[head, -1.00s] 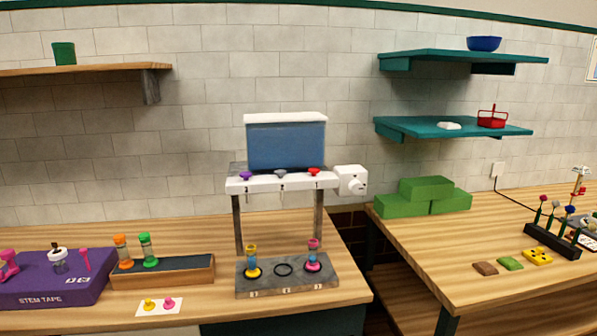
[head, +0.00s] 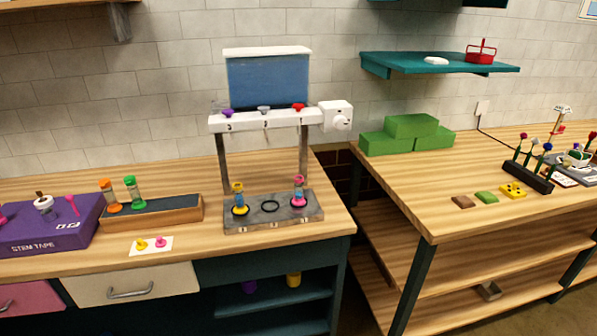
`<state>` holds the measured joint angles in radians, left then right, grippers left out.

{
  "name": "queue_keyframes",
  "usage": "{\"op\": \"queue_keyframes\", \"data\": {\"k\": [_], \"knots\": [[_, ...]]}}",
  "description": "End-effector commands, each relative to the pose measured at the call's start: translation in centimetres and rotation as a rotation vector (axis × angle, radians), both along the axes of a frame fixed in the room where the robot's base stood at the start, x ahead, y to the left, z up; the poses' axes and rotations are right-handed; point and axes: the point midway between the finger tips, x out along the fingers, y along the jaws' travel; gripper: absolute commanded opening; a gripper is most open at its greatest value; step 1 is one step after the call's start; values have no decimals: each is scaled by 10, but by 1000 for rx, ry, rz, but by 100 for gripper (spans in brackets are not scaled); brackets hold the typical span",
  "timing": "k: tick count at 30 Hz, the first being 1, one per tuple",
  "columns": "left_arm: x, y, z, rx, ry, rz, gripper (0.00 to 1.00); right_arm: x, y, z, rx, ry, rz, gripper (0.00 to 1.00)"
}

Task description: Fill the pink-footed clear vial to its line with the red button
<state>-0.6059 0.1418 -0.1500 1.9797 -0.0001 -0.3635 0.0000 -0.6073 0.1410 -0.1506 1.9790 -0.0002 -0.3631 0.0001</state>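The pink-footed vial (head: 299,191) stands upright at the right-hand spot of the grey base plate (head: 262,221), under the right end of the dispenser. It is small here, and I cannot make out its line or its liquid level. The red button (head: 298,107) sits at the right end of the white dispenser shelf (head: 262,121), roughly above that vial. A grey button (head: 264,109) and a purple button (head: 227,113) sit to its left. A yellow-footed vial (head: 239,200) stands at the left-hand spot; the middle ring (head: 270,206) is empty. Neither of my grippers is in view.
A blue tank (head: 268,80) tops the dispenser, with a white dial box (head: 336,116) at its right. A wooden block (head: 160,214) with orange and green vials and a purple box (head: 48,228) stand left. A gap separates the right bench (head: 430,195). The counter front is mostly clear.

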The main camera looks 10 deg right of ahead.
Motion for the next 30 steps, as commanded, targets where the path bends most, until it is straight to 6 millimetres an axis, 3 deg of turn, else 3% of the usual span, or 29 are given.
{"op": "queue_keyframes", "data": {"k": [8, 21, 30], "knots": [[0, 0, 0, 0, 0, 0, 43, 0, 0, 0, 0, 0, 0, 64], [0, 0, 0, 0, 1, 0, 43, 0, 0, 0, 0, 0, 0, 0], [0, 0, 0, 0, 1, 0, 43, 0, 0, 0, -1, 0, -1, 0]]}}
